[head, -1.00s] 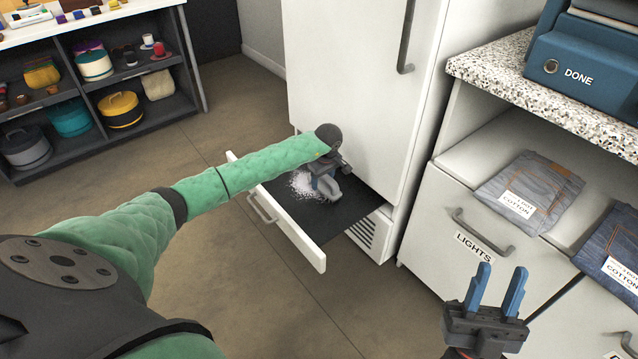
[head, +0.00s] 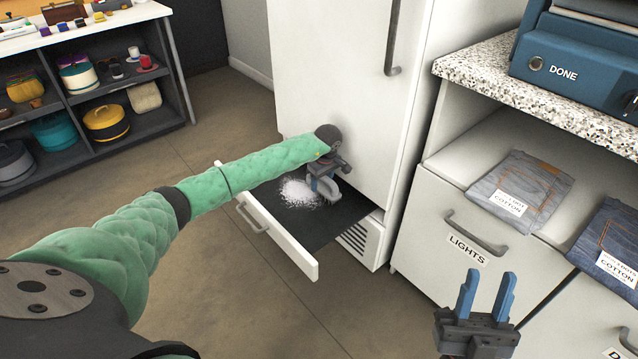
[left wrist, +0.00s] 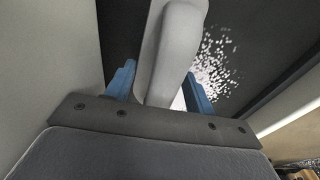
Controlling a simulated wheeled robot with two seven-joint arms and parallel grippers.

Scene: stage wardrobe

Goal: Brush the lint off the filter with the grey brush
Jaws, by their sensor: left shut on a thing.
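The filter (head: 325,227) is a dark flat panel in a pulled-out white drawer (head: 293,245) at the foot of the tall white cabinet. A patch of white lint (head: 299,192) lies on it; it also shows in the left wrist view (left wrist: 213,62). My left gripper (head: 324,184) is low over the filter, just right of the lint. It is shut on the grey brush (left wrist: 172,55), whose smooth grey body stands between the blue fingers. The brush's lower end is hidden, so I cannot tell whether it touches the filter. My right gripper (head: 486,292) is open and empty at the lower right.
The tall white cabinet (head: 335,80) rises right behind the drawer. A counter (head: 530,85) with a blue machine (head: 575,60) and folded jeans (head: 512,190) stand on the right. A shelf unit (head: 175,75) with pots is at the left. The floor (head: 225,125) between is clear.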

